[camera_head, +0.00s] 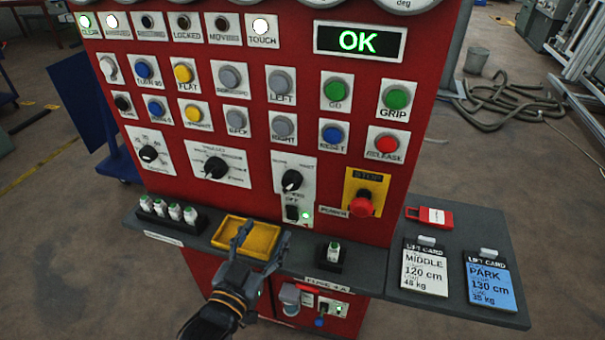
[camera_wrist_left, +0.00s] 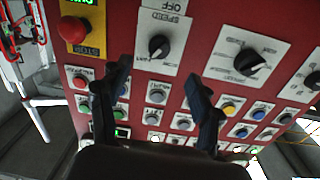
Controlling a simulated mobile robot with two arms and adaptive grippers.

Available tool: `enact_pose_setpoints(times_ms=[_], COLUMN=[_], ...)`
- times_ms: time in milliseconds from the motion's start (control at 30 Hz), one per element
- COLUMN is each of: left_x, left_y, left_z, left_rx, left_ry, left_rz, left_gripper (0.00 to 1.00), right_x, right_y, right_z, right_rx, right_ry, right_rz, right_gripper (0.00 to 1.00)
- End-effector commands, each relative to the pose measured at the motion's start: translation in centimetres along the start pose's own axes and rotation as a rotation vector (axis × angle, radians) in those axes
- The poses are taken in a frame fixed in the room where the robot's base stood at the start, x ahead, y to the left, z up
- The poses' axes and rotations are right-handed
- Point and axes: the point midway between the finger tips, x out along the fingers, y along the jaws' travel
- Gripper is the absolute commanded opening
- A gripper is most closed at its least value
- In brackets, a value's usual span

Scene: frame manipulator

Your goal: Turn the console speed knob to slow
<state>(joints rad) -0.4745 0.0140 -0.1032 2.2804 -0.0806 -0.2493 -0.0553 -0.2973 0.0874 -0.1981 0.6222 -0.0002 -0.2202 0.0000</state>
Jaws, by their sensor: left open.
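The red console (camera_head: 240,120) carries three black rotary knobs. The right one (camera_head: 291,180), on a white plate above a small black switch, seems to be the speed knob; its lettering is too small to read surely. It also shows in the left wrist view (camera_wrist_left: 158,46), upside down, beyond my fingertips. Its exact pointer setting is unclear. The middle knob (camera_head: 215,167) and left knob (camera_head: 148,153) sit on wider plates. My left gripper (camera_head: 242,238) is open and empty over the yellow tray, below and left of the right knob. Its fingers show apart in the wrist view (camera_wrist_left: 160,78). My right gripper is not in view.
A red stop button (camera_head: 361,203) sits right of the speed knob. A green OK display (camera_head: 358,41) is lit.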

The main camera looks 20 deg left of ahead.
Motion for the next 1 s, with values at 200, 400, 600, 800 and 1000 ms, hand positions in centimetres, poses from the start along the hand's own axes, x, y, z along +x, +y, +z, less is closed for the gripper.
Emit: enact_pose_setpoints(times_ms=[200, 400, 600, 800, 1000], left_x=[1.8, 5.9, 10.1, 12.7, 13.7], left_y=[-0.2, -0.2, -0.2, -0.2, -0.2], left_z=[-1.0, -1.2, -1.1, -1.0, -0.9], left_rx=[0.001, 0.001, 0.001, 0.001, 0.001], left_ry=[0.017, 0.016, 0.015, 0.014, 0.013], left_rz=[-0.004, -0.003, -0.003, -0.003, -0.003], left_gripper=[0.64, 0.64, 0.64, 0.64, 0.64], right_x=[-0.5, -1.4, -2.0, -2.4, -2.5], right_y=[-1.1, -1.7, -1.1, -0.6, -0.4], right_z=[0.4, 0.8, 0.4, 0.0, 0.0], right_rx=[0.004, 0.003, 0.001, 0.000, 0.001], right_ry=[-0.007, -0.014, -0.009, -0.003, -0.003], right_rz=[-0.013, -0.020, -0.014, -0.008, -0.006], right_gripper=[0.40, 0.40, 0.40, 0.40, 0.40])
